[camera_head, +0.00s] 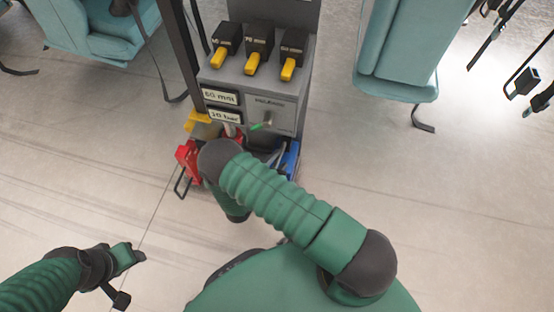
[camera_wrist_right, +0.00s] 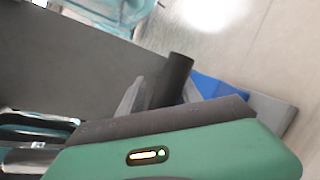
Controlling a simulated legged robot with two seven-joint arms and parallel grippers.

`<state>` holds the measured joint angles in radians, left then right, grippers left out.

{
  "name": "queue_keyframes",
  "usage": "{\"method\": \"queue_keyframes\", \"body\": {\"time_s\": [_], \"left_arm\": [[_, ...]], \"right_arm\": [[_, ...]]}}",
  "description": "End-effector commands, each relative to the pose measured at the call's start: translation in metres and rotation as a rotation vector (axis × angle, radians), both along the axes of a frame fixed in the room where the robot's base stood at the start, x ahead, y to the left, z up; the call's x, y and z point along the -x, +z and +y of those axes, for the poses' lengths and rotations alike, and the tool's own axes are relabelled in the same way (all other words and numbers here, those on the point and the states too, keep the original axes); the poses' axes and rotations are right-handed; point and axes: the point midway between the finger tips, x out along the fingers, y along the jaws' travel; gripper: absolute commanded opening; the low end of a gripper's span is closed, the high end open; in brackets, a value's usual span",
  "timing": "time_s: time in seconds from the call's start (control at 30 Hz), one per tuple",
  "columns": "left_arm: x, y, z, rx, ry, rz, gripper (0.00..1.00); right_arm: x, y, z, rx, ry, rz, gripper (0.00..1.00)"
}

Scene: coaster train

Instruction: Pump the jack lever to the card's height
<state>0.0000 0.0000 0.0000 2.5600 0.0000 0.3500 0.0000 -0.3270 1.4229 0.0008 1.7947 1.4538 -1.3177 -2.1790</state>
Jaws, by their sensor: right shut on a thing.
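My right gripper (camera_wrist_right: 160,92) is shut on a dark round bar, which looks like the jack lever (camera_wrist_right: 178,70); its end sticks up past the light fingers in the wrist view. In the head view my right arm covers this gripper and most of the jack area at the foot of the grey stand. Two white cards (camera_head: 221,96) on the stand's front seem to read "60 mm" and "20 bar", the second (camera_head: 226,116) below the first. The jack's height cannot be read. My left gripper (camera_head: 129,278) is open and empty at the lower left, above the floor.
The grey stand (camera_head: 285,85) carries several black blocks with yellow levers (camera_head: 254,63) and a small panel (camera_head: 268,113). A red part (camera_head: 188,157) and a blue part (camera_head: 291,158) flank its foot. Teal seats (camera_head: 400,60) stand to either side. The floor at left is clear.

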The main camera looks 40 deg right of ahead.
Motion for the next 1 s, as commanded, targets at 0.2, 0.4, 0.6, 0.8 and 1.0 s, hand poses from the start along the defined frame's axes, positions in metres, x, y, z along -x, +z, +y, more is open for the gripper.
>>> {"method": "queue_keyframes", "body": {"time_s": [0.2, 0.4, 0.6, 0.8, 1.0], "left_arm": [[0.0, 0.065, 0.0, 0.0, 0.0, 0.0, 0.5], [0.0, 0.085, 0.0, 0.0, 0.0, 0.0, 0.5], [0.0, 0.093, 0.0, 0.0, 0.0, 0.0, 0.5], [0.0, 0.096, 0.0, 0.0, 0.0, 0.0, 0.5], [0.0, 0.096, 0.0, 0.0, 0.0, 0.0, 0.5]], "right_arm": [[-0.011, 0.041, -0.017, -0.126, -0.005, 0.116, 0.0], [-0.022, 0.05, -0.03, -0.157, 0.0, 0.148, 0.0], [-0.031, 0.058, -0.039, -0.156, 0.002, 0.148, 0.0], [-0.035, 0.06, -0.044, -0.155, 0.002, 0.147, 0.0], [-0.036, 0.06, -0.045, -0.157, 0.003, 0.148, 0.0]]}}
